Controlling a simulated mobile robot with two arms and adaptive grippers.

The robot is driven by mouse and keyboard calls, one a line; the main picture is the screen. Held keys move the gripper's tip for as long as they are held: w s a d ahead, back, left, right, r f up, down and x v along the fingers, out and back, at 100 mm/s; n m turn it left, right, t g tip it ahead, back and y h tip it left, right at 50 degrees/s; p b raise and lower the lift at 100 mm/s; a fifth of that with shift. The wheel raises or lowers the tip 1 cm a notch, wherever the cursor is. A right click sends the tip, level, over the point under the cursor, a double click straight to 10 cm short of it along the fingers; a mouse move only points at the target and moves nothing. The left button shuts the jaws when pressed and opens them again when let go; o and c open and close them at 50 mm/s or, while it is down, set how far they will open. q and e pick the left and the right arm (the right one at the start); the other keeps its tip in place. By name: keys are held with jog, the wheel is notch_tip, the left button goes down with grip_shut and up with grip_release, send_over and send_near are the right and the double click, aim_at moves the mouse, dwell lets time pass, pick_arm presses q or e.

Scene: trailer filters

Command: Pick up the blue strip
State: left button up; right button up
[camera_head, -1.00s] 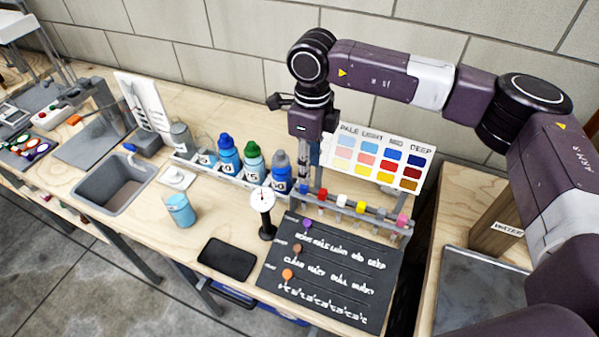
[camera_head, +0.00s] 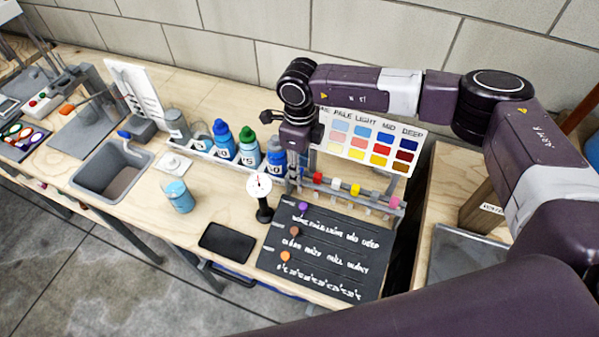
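The rack (camera_head: 345,196) stands behind the dark board and holds strips with coloured tops in a row: red (camera_head: 318,178), white (camera_head: 336,184), yellow (camera_head: 355,189), grey (camera_head: 375,195) and pink (camera_head: 393,202). The blue strip's place is at the rack's left end, where my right gripper (camera_head: 297,171) points down. The blue top is mostly hidden or too small to make out there. The fingers are small and partly merged with the rack, so whether they are open or closed on the strip does not show. My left gripper is not in view.
Bottles (camera_head: 248,148) stand in a tray just left of the gripper. A colour chart (camera_head: 372,143) stands behind the rack. A round dial on a stand (camera_head: 260,188), a dark board (camera_head: 320,250), a black pad (camera_head: 227,243) and a blue cup (camera_head: 179,196) are in front.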

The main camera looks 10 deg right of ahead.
jog(key=c, duration=0.8)
jog(key=shift+c, duration=0.2)
